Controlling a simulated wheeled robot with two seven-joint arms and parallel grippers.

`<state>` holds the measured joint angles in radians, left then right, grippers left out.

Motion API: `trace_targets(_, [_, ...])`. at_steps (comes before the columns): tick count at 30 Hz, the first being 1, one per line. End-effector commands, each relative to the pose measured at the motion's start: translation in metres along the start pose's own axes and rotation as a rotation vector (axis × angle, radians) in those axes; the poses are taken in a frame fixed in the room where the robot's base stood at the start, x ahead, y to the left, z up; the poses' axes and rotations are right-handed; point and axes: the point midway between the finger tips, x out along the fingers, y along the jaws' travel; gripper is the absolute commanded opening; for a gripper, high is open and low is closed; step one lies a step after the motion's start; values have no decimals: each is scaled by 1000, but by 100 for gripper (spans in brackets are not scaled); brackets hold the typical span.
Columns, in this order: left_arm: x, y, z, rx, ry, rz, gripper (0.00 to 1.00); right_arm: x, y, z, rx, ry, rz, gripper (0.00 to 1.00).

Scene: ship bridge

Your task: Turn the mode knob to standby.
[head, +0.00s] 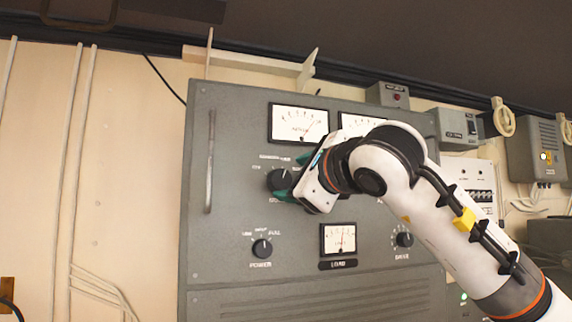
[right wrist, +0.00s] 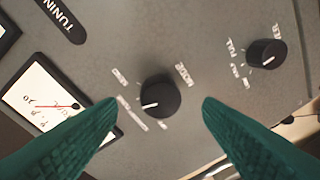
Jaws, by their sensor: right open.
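The mode knob (head: 280,179) is a round black knob on the upper left of the grey panel, below a meter. My right gripper (head: 292,177) reaches it from the right, its teal fingers near the knob and partly covering its surround. In the right wrist view the knob (right wrist: 161,97) sits between the two open fingertips, with a visible gap on each side. Its white pointer mark points to the left and slightly down in that view. Small white labels ring the knob, too blurred to read surely. My left gripper is out of view.
The POWER knob (head: 262,248) is below the mode knob and also shows in the right wrist view (right wrist: 266,53). A LOAD meter (head: 339,239) and another knob (head: 404,239) are to its right. A vertical handle (head: 210,162) stands out at the panel's left edge.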

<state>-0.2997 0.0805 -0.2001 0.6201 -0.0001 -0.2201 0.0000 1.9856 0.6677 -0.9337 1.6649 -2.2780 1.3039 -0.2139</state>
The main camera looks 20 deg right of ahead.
Motion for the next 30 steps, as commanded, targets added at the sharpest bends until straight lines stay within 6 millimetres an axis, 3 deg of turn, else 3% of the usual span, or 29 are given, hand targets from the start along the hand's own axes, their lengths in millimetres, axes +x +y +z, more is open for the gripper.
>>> trace_targets(1, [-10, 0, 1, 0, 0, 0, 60, 10, 4, -2, 0, -2, -2, 60])
trace_targets(6, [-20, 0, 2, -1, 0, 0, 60, 30, 2, -1, 0, -1, -1, 60])
trace_targets(18, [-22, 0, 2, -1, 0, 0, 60, 38, -1, 0, 0, 2, 0, 60])
trace_targets(26, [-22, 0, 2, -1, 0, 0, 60, 38, -1, 0, 0, 2, -1, 20])
trace_targets(30, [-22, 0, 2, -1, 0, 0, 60, 38, -1, 0, -3, 1, -1, 16])
